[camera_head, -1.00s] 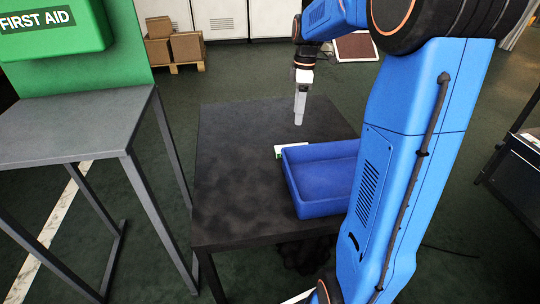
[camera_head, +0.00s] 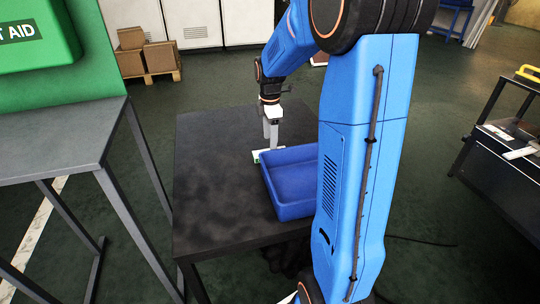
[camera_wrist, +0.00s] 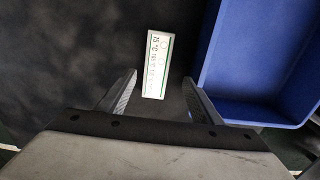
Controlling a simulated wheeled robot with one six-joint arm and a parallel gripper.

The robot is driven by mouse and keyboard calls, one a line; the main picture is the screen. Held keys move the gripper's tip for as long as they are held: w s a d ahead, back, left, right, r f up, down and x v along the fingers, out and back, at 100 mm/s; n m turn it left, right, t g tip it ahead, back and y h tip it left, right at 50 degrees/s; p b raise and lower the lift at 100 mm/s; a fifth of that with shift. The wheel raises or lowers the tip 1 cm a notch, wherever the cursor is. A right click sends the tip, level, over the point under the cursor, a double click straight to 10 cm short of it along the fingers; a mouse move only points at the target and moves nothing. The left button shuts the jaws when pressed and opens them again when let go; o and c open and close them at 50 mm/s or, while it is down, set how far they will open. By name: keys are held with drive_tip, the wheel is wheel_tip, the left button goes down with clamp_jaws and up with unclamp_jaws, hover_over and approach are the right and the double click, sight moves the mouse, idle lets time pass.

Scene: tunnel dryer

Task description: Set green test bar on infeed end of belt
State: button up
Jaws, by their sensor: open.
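A small white oblong piece with a green edge and dark printed marks (camera_wrist: 157,65) lies on the dark table, left of the blue tray. It also shows in the head view (camera_head: 256,156), partly hidden by my gripper. I cannot tell whether it is the green test bar; no other bar shows. My gripper (camera_head: 271,142) points down above this piece. In the wrist view my open fingers (camera_wrist: 160,78) stand to either side of its near end, with nothing held. The belt and its infeed end are not recognisable in these views.
The blue tray (camera_head: 296,210) looks empty and stands close to the piece's right. The left part of the dark table (camera_head: 215,190) is clear. A grey table (camera_head: 60,140) with a green first aid box (camera_head: 35,35) stands left. A dark cart (camera_head: 500,150) stands right.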

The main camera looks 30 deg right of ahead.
drive_tip(key=shift+w+d+f, duration=0.1)
drive_tip(key=shift+w+f, duration=0.05)
drive_tip(key=shift+f, duration=1.35)
drive_tip(key=shift+w+d+f, duration=0.1)
drive_tip(key=shift+w+f, duration=0.05)
drive_tip(key=shift+f, duration=1.35)
drive_tip(key=shift+c, duration=0.6)
drive_tip(key=c, duration=1.2)
